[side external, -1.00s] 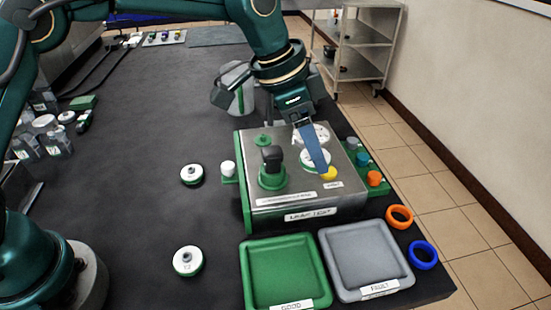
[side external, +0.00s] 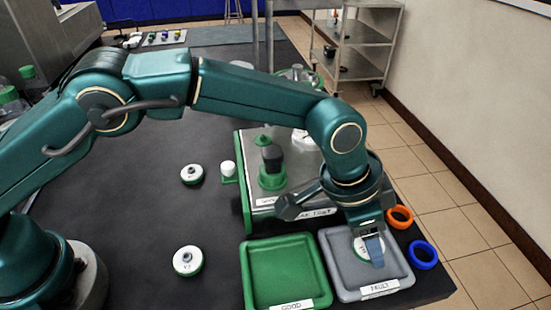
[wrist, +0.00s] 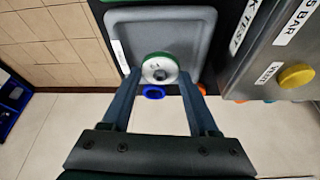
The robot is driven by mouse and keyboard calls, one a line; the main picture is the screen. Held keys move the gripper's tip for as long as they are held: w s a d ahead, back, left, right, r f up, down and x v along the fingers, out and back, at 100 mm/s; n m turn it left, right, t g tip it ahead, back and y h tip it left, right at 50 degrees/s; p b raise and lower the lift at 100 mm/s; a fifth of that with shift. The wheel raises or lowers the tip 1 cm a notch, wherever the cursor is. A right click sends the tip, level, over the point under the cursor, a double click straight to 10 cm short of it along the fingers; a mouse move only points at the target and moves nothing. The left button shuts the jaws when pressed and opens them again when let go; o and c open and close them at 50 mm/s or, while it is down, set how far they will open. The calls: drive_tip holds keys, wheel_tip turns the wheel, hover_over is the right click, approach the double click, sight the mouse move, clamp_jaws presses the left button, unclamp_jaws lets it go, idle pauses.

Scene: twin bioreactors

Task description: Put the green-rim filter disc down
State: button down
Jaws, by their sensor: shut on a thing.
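My gripper (side external: 374,250) is over the grey tray labelled FAULT (side external: 335,262), pointing down. It is shut on the green-rim filter disc (wrist: 160,69), a white round disc with a green edge. The disc sits between my two fingertips (wrist: 159,78) in the wrist view. In the side view the disc (side external: 360,247) is partly hidden behind a finger. It is within the tray's outline; I cannot tell whether it touches the tray floor. The tray also fills the top of the wrist view (wrist: 190,38).
The green tray labelled GOOD (side external: 285,270) is empty beside the grey one. Two more white discs (side external: 192,174) (side external: 188,260) lie on the dark table. An orange ring (side external: 400,217) and a blue ring (side external: 423,255) lie to the right. The steel test box (side external: 310,165) stands behind.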

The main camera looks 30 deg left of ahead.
drive_tip(key=shift+f, duration=1.15)
drive_tip(key=shift+f, duration=0.15)
drive_tip(key=shift+c, duration=2.2)
unclamp_jaws()
